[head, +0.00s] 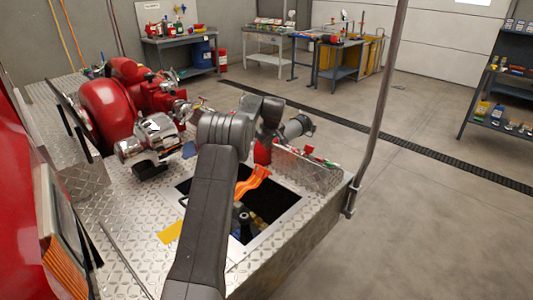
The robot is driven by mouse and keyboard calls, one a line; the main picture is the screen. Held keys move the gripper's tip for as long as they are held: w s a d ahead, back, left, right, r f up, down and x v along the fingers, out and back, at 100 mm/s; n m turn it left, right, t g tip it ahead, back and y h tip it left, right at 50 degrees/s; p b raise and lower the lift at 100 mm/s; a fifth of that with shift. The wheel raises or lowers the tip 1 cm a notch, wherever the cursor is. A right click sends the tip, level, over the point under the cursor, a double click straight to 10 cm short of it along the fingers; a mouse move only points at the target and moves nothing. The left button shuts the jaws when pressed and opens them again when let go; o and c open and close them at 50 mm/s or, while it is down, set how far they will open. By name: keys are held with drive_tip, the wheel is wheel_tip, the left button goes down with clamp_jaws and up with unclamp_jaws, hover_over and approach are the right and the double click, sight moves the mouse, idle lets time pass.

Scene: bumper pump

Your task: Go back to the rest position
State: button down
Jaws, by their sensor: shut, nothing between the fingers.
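My gripper (266,136) is the dark end of my grey arm, near the middle of the view, over the tread-plate deck (125,205) of the red vehicle. It is shut and empty. The fingertips are small and dark and partly hidden by the wrist. The arm reaches up from the bottom edge and bends right at the wrist. An open hatch (288,205) in the deck lies below the gripper. An orange strap-like piece (252,181) shows at the hatch.
A red pump (108,103) with metal fittings (150,142) stands left of the arm. A grey post (376,110) rises at the deck's right corner. Workbenches (180,40) line the back, and a shelf (500,88) stands at right. The floor at right is clear.

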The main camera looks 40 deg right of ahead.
drive_tip(key=v, duration=0.5)
drive_tip(key=shift+b, duration=0.3)
drive_tip(key=shift+f, duration=0.1)
drive_tip(key=p+x, duration=0.2)
drive_tip(key=x, duration=1.1)
drive_tip(key=shift+w+f+p, duration=0.2)
drive_tip(key=shift+f+p, duration=0.15)
drive_tip(key=shift+p, duration=0.05)
